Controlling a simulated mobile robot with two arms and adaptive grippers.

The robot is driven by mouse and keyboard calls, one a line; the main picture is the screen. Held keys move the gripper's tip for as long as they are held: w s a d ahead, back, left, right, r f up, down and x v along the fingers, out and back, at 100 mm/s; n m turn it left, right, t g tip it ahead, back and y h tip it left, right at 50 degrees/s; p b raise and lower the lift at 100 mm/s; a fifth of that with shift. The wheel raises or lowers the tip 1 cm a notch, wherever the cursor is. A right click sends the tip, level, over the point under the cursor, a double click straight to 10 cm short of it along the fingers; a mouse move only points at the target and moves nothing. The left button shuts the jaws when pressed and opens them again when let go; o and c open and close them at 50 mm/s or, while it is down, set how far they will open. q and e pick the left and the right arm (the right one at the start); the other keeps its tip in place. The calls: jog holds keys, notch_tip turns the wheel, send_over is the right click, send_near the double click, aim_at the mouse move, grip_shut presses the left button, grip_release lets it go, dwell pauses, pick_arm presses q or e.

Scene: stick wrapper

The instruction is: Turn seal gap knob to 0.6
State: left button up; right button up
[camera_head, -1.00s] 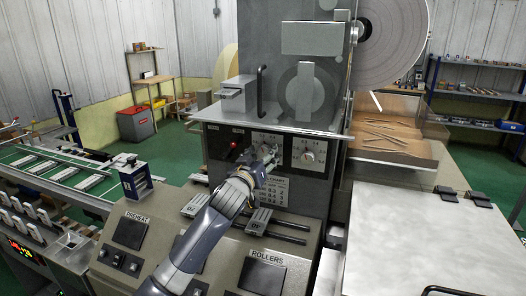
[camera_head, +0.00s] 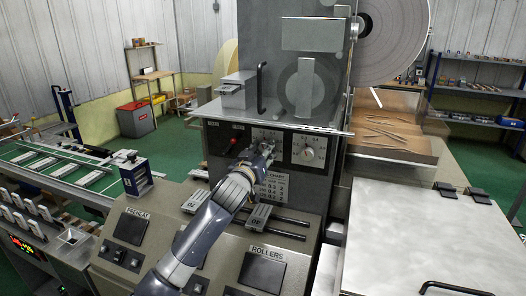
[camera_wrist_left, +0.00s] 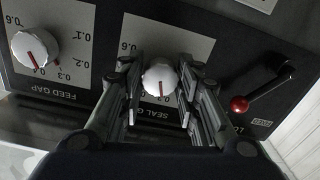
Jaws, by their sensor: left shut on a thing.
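The seal gap knob (camera_wrist_left: 160,79) is white with a red pointer line, on a white dial plate that shows upside down in the left wrist view. Its pointer points down in that picture, near the 0.3 mark. The 0.6 mark is at the upper left of the plate. My left gripper (camera_wrist_left: 160,88) is shut on the knob, one finger on each side, hiding parts of the scale. In the head view my left gripper (camera_head: 265,150) is at the control panel and covers the knob. My right gripper is not in view.
The feed gap knob (camera_wrist_left: 35,47) sits beside the seal gap dial; it also shows in the head view (camera_head: 308,152). A red-balled lever (camera_wrist_left: 239,104) is on the other side.

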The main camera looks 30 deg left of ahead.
pick_arm(q)
jog(key=m, duration=0.3)
jog(key=shift+p, duration=0.4)
jog(key=m, duration=0.4)
jog(key=shift+a+r+p, duration=0.1)
jog(key=shift+p, duration=0.3)
jog(key=m+p, duration=0.1)
jog(key=m, duration=0.5)
jog(key=shift+m, duration=0.3)
jog(key=m+p, duration=0.1)
jog(key=m, duration=0.2)
jog(key=shift+m+p, duration=0.3)
jog(key=m+p, duration=0.1)
jog(key=m, duration=0.3)
jog(key=shift+r+m+h, duration=0.1)
jog(key=shift+m+h, duration=0.2)
jog(key=shift+m+p, duration=0.45)
jog(key=shift+m, duration=1.95)
